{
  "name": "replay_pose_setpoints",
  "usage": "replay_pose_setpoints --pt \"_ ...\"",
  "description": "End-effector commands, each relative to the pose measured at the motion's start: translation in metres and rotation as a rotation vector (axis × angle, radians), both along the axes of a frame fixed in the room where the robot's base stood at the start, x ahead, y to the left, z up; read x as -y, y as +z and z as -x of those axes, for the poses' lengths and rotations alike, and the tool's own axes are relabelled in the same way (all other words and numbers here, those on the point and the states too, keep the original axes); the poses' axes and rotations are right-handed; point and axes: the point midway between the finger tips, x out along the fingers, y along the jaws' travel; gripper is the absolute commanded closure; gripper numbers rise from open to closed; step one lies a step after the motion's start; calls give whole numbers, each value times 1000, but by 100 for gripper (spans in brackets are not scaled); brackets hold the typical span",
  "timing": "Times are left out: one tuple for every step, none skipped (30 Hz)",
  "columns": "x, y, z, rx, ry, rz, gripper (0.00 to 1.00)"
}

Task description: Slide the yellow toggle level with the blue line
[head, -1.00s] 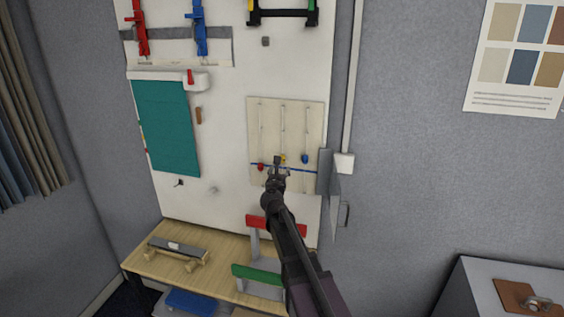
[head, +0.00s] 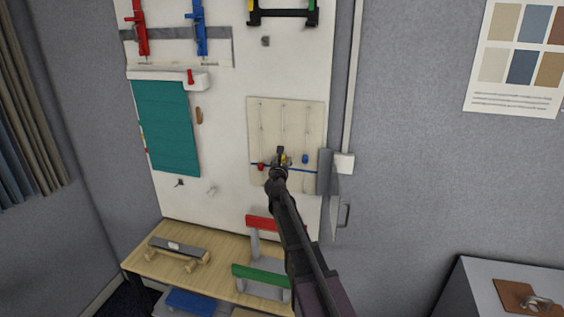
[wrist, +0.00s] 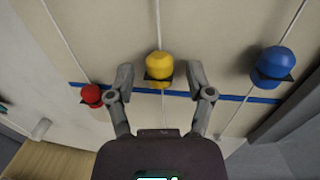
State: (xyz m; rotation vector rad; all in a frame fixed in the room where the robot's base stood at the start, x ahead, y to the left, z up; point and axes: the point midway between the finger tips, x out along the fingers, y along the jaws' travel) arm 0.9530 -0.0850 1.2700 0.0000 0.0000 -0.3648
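The yellow toggle (wrist: 159,65) sits on a cord-like vertical track on a pale panel (head: 288,112). Its dark pointer (wrist: 159,82) lies a little above the blue line (wrist: 232,97) in the wrist view. My gripper (wrist: 160,70) is open, with one fingertip on each side of the yellow toggle and gaps showing between. In the head view my gripper (head: 282,155) is in front of the toggle and mostly hides it. The blue line (head: 300,170) runs across the lower panel.
A red toggle (wrist: 91,95) stands left and a blue toggle (wrist: 274,63) right, on their own tracks. A grey hinged door (head: 335,200) juts out at the panel's right. A wooden bench (head: 215,245) with red and green-topped pieces is below.

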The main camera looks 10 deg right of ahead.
Motion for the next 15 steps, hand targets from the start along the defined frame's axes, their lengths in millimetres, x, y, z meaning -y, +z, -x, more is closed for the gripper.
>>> replay_pose_setpoints --pt "0 0 0 0 0 0 50" --pt "0 0 0 0 0 0 59" --pt "0 0 0 0 0 0 71" --pt "0 0 0 0 0 0 80" --pt "0 0 0 0 0 0 89" --pt "0 0 0 0 0 0 100" --pt "0 0 0 0 0 0 100" --pt "0 0 0 0 0 0 100" --pt "0 0 0 0 0 0 100" --pt "0 0 0 0 0 0 100" --pt "0 0 0 0 0 0 100" --pt "0 -1 0 0 0 0 100" --pt "0 -2 0 0 0 0 100" --pt "0 -3 0 0 0 0 100" --pt "0 -5 0 0 0 0 100"
